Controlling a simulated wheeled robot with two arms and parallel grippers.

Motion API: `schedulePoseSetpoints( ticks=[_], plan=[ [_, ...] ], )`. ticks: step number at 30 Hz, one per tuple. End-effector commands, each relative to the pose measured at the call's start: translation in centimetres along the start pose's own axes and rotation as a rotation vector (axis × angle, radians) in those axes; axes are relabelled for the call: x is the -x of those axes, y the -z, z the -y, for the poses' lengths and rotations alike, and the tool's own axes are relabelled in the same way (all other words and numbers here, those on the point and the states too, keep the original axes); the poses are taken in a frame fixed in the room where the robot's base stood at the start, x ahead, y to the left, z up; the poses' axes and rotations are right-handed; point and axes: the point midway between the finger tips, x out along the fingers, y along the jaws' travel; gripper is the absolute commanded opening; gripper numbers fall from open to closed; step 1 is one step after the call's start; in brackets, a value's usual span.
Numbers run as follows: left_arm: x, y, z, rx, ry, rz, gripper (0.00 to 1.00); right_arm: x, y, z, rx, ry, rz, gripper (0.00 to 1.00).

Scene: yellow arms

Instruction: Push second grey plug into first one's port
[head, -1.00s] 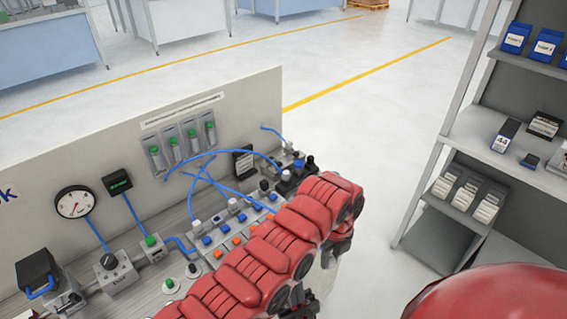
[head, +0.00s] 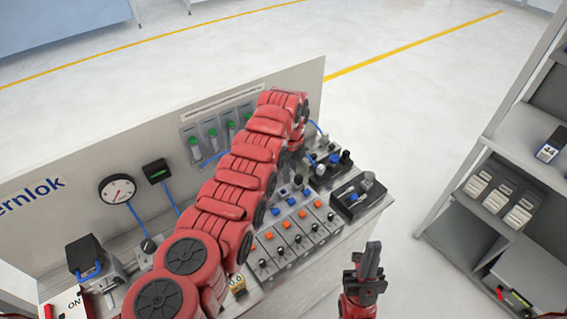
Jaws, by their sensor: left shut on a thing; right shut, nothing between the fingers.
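My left gripper (head: 293,158) points down over the far right part of the bench, beside the valve block. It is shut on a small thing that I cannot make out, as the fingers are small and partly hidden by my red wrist. My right gripper (head: 369,261) is shut and empty, pointing up in front of the bench's right end. A black tray (head: 349,211) on the bench's right corner holds small grey and metallic parts (head: 366,182). I cannot tell which parts are the two grey plugs, nor see a port.
The valve block (head: 290,238) has blue and orange buttons and several levers. Black-knobbed fittings (head: 325,165) stand behind it. A back panel (head: 62,205) carries a gauge (head: 117,189) and green-topped cylinders (head: 231,128). A shelf (head: 500,150) stands at right, with clear floor between.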

Motion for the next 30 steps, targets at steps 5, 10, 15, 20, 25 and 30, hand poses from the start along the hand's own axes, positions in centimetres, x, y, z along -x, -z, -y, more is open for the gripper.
schedulePoseSetpoints(
  ticks=[5, 10, 15, 20, 25, 30],
  plan=[
    [0.3, -1.9, -0.7, 0.047, 0.0, 0.0, 0.0, -0.3, 0.1, 0.0, 0.0, 0.0, 0.0, 0.0],
    [-0.7, -2.0, -0.7, 0.048, -0.002, -0.001, 0.0, 0.4, -0.1, 0.0, 0.0, 0.0, 0.0, 0.0],
    [-2.4, -1.9, -0.7, 0.046, -0.002, -0.001, 0.0, 1.4, -0.2, 0.1, 0.0, 0.0, 0.0, 0.0],
    [-4.3, -1.9, -0.7, 0.046, 0.001, 0.0, 0.0, 3.1, -0.5, 0.1, 0.0, 0.0, 0.0, 0.0],
    [-5.2, -1.9, -0.7, 0.046, 0.001, 0.0, 0.0, 4.0, -0.7, 0.2, 0.0, 0.0, 0.0, 0.0],
    [-5.2, -1.9, -0.7, 0.047, 0.001, 0.0, 0.0, 4.0, -0.7, 0.2, 0.0, 0.0, 0.0, 0.0]
  ],
)
